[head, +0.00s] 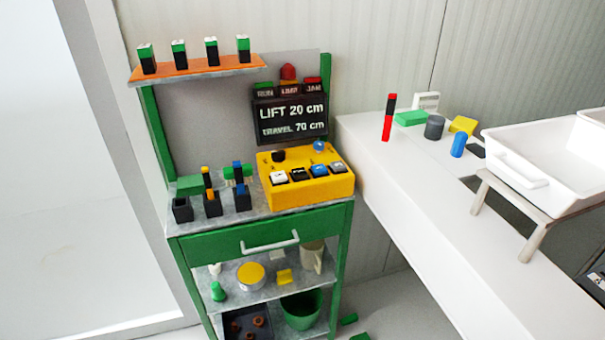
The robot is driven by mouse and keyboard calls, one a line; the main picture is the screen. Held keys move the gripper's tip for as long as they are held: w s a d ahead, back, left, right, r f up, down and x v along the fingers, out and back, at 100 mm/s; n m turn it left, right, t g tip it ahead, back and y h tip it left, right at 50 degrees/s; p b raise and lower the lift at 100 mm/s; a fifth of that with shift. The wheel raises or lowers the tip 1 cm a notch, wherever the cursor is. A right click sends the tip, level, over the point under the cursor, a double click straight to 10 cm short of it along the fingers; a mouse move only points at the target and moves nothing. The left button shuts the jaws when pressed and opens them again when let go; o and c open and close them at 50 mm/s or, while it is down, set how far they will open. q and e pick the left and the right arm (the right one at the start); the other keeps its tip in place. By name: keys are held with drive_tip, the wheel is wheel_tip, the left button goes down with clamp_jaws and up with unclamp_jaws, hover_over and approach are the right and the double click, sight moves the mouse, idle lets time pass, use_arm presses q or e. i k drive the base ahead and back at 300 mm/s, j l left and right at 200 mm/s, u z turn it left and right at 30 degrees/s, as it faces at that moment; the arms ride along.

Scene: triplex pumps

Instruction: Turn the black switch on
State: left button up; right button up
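A yellow control box (318,194) sits on the top of a green workbench. A row of small switches runs along its sloped face. The black switch (299,175) is second from the left, between a white switch (279,177) and a blue-grey one (318,170). A dark knob (278,155) and a blue knob (319,146) are behind the row. The black switch's on or off position is too small to tell. Neither of my grippers is in view.
Small black holders (212,204) stand left of the box. A white counter (400,190) with small items and a white basin (545,150) is at right.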

sight(279, 156)
drive_tip(key=j+z, duration=0.1)
drive_tip(key=z, duration=0.6)
drive_tip(key=j+z, duration=0.35)
drive_tip(key=j, duration=0.4)
drive_tip(key=j+z, duration=0.35)
drive_tip(key=j, duration=0.4)
drive_tip(key=j+z, duration=0.35)
drive_tip(key=j, duration=0.6)
drive_tip(key=k+j, duration=0.15)
drive_tip(key=j, duration=0.1)
